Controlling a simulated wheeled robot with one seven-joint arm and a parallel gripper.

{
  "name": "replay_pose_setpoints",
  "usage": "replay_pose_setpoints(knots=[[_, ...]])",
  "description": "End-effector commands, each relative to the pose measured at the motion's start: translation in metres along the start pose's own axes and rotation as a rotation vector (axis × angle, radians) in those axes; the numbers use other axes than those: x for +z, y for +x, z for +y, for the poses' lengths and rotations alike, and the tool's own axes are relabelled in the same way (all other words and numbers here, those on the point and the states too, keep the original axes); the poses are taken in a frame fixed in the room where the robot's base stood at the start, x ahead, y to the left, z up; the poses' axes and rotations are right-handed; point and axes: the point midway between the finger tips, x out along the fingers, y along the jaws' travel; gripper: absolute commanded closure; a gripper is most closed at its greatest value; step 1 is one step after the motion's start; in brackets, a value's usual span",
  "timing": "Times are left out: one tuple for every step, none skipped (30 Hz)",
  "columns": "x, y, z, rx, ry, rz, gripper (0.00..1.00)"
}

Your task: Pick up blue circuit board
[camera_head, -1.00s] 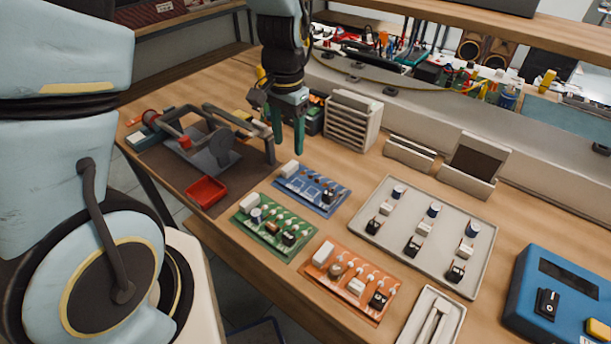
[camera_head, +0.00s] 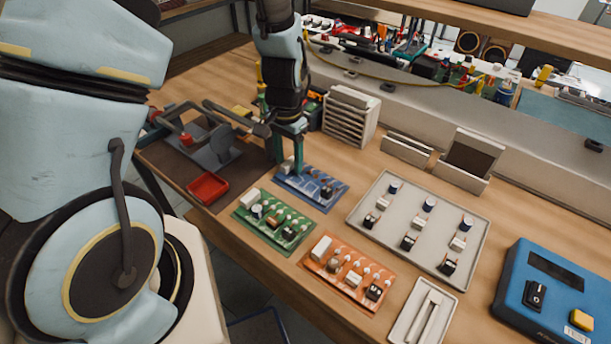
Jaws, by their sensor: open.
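The blue circuit board (camera_head: 311,189) lies flat on the wooden workbench, with a white block at its left end and a dark component near its right end. My gripper (camera_head: 288,170) points down at the board's left end. Its green fingers are open and appear to be on either side of the white block, partly hiding it. I cannot tell whether the fingers touch the board.
A green board (camera_head: 273,222) and an orange board (camera_head: 348,273) lie in front. A grey tray (camera_head: 378,236) of components stands to the right. A holder fixture (camera_head: 211,152) and a red tray (camera_head: 207,188) are to the left. A slotted rack (camera_head: 350,118) stands behind.

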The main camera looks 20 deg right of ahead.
Motion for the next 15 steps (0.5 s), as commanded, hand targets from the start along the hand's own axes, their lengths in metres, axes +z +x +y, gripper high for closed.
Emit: replay_pose_setpoints(knots=[[-0.0001,0.0000,0.0000,0.000,0.000,0.000,0.43],[-0.0001,0.0000,0.0000,0.000,0.000,0.000,0.44],[0.0000,-0.0001,0.0000,0.000,0.000,0.000,0.48],[0.0000,-0.0001,0.0000,0.000,0.000,0.000,0.52],[0.0000,-0.0001,0.0000,0.000,0.000,0.000,0.55],[0.0000,-0.0001,0.0000,0.000,0.000,0.000,0.59],[0.0000,-0.0001,0.0000,0.000,0.000,0.000,0.63],[0.0000,-0.0002,0.0000,0.000,0.000,0.000,0.66],[0.0000,-0.0002,0.0000,0.000,0.000,0.000,0.71],[0.0000,-0.0002,0.0000,0.000,0.000,0.000,0.74],[0.0000,-0.0002,0.0000,0.000,0.000,0.000,0.77],[0.0000,-0.0002,0.0000,0.000,0.000,0.000,0.82],[0.0000,-0.0002,0.0000,0.000,0.000,0.000,0.85],[0.0000,-0.0002,0.0000,0.000,0.000,0.000,0.89],[0.0000,-0.0002,0.0000,0.000,0.000,0.000,0.93]])
